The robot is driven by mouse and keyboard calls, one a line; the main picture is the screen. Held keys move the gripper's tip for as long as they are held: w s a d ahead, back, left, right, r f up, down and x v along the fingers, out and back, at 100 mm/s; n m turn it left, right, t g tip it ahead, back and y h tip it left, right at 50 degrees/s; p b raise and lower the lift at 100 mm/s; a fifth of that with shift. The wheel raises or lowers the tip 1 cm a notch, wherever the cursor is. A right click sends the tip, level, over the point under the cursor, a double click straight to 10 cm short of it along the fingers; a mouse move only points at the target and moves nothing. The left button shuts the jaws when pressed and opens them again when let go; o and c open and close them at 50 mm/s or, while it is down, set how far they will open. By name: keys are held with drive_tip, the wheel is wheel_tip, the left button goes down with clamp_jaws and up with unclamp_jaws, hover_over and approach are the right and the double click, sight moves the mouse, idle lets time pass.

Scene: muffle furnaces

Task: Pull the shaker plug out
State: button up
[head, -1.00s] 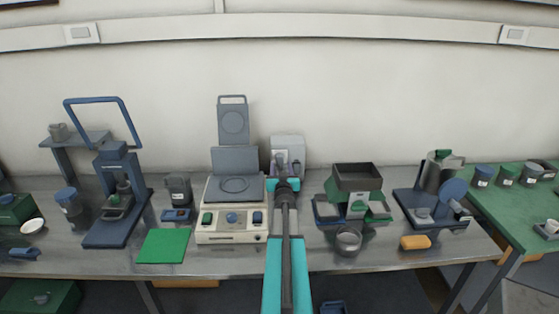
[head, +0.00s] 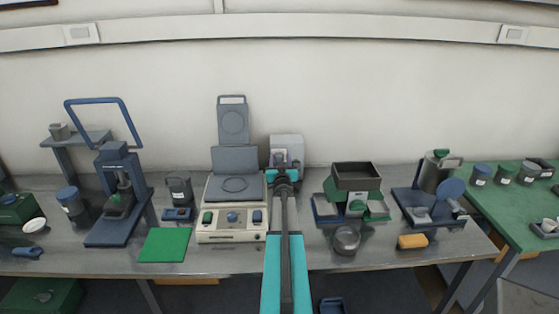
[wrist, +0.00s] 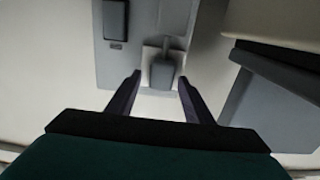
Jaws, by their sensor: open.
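A grey plug (wrist: 162,76) sits in a white socket plate (wrist: 151,53) on the face of a pale grey box (wrist: 178,12) in the wrist view. In the head view that box (head: 286,143) stands at the back of the bench, right of the cream device. My gripper (wrist: 160,79) is open, with its dark fingertips to the left and right of the plug. I cannot tell whether they touch it. In the head view my gripper (head: 284,163) is in front of the box, and my wrist hides the plug.
A cream device with a raised lid (head: 232,218) stands close on the left. A dark switch (wrist: 115,21) is on the box, left of the socket.

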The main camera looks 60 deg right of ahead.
clamp_jaws()
drive_tip(key=shift+s+a, duration=0.1)
drive_tip(key=shift+b+v, duration=0.9)
drive_tip(key=shift+v, duration=0.9)
drive_tip(key=shift+f, duration=0.1)
